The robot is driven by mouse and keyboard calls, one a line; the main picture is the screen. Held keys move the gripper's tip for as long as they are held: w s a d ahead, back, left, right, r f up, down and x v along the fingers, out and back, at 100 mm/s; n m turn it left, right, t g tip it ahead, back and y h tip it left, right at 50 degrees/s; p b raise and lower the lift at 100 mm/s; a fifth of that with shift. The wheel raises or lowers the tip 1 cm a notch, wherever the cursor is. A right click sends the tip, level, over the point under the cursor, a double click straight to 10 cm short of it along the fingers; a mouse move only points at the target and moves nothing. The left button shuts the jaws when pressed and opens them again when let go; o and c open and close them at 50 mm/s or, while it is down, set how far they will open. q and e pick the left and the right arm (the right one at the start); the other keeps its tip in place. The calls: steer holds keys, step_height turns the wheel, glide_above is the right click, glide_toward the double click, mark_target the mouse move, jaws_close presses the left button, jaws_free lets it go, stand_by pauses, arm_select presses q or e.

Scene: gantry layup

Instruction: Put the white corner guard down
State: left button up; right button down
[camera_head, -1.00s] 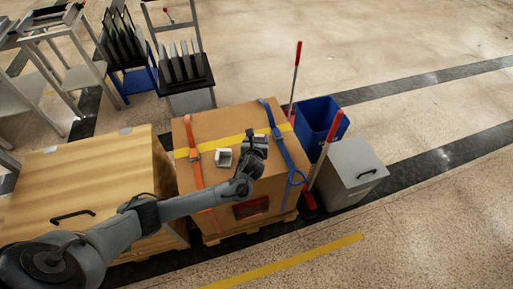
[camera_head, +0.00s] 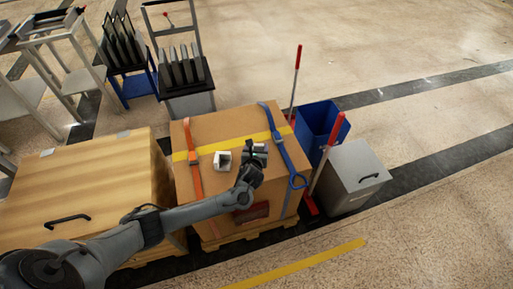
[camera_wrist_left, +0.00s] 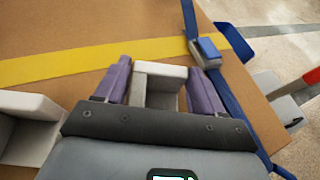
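One white corner guard (camera_wrist_left: 160,70) sits between the purple fingertips of my left gripper (camera_wrist_left: 160,90) in the left wrist view, both fingers against its sides. My left gripper (camera_head: 254,158) is shut on it, over the right part of the big brown carton's top (camera_head: 215,137), beside the blue strap. The head view shows this guard (camera_head: 260,147) partly hidden by the gripper. Whether it touches the carton I cannot tell. A second white corner guard (camera_head: 222,160) lies on the carton to the left, also at the left in the wrist view (camera_wrist_left: 30,110). My right gripper is out of view.
An orange strap (camera_head: 194,172) and a blue strap (camera_head: 282,145) cross the carton, with a yellow tape band (camera_head: 230,143). A blue bin (camera_head: 318,122), red-handled tools and a grey lidded box (camera_head: 350,175) stand to the right. A wooden crate (camera_head: 75,185) stands left.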

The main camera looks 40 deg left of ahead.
arm_select(q)
steer(key=o, duration=0.3)
steer(key=shift+r, duration=0.15)
steer(key=s+d+r+n+g+h+p, duration=0.1)
steer(key=s+d+n+g+h+p, duration=0.15)
steer(key=s+d+n, duration=0.65)
steer(key=s+d+r+n+g+h+p, duration=0.2)
steer(key=s+d+n+h+p, duration=0.15)
steer(key=s+d, duration=0.75)
steer(key=s+r+n+g, duration=0.1)
steer(key=s+r+n, duration=0.1)
steer(key=s+n, duration=0.3)
steer(key=s+a+r+n+g+h, duration=0.1)
steer(key=s+r+n, duration=0.1)
steer(key=s+n, duration=0.2)
steer(key=s+a+r+n+g, duration=0.1)
steer(key=s+r+n, duration=0.1)
steer(key=s+n, duration=0.3)
steer(key=shift+s+a+r+n+h, duration=0.1)
steer(key=shift+s+r+n+h, duration=0.1)
steer(key=shift+s, duration=0.15)
steer(key=shift+s+r+n+h, duration=0.1)
steer(key=shift+s+n, duration=0.05)
steer(key=shift+s, duration=0.2)
